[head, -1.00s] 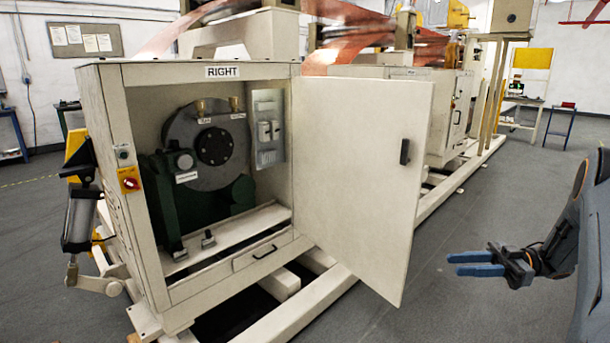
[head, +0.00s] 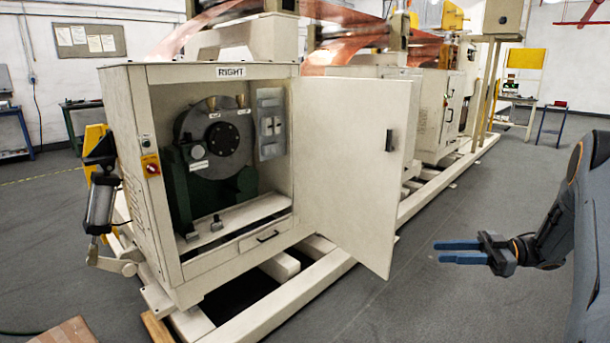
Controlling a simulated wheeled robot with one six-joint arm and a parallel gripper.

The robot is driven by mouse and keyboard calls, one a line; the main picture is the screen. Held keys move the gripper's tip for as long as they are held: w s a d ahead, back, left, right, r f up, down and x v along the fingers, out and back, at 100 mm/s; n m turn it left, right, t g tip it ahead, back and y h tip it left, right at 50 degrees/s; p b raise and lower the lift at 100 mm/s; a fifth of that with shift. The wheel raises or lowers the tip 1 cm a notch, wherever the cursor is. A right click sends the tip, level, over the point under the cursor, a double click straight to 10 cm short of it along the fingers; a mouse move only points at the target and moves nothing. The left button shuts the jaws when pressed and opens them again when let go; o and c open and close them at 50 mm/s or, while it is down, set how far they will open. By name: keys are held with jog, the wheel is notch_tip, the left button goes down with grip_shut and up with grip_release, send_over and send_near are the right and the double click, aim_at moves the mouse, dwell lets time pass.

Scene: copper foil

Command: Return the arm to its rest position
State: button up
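My gripper (head: 460,252) is at the right of the head view, over the grey floor. Its two blue fingers point left and show a narrow gap between them, with nothing held. It is apart from the cabinet and its door. The cream cabinet (head: 205,72) marked RIGHT stands left of centre. Its door (head: 345,165) is swung wide open toward my side, with a dark handle (head: 390,140) near its free edge. Inside the cabinet is a dark round disc (head: 225,165) on a green mount.
Cream base rails (head: 330,283) run along the floor under the machine. Copper foil (head: 350,38) stretches above. A brown box (head: 65,333) is at the lower left. Open grey floor (head: 490,195) lies around my gripper and the door's right side.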

jog(key=w+a+r+m+t+h+p, duration=0.1)
jog(key=w+a+r+m+t+h, duration=0.25)
jog(key=w+r+t+h, duration=0.35)
jog(key=w+a+r+m+t+h+p, duration=0.25)
jog(key=w+m+h, duration=0.25)
jog(key=w, duration=0.3)
jog(key=s+a+f+m+g+h, duration=0.1)
jog(key=s+a+m+g, duration=0.2)
jog(key=s, duration=1.1)
jog(key=s+a+f+m+g+h+p, duration=0.1)
jog(key=s+a+g, duration=0.4)
jog(key=s, duration=0.9)
jog(key=s+a+f+m+g+h, duration=0.1)
jog(key=s+a+m+g+h, duration=0.2)
jog(key=s, duration=1.2)
jog(key=shift+a+f+m+g+p, duration=0.25)
jog(key=shift+a+m+g+p, duration=0.2)
jog(key=shift+a+m, duration=0.3)
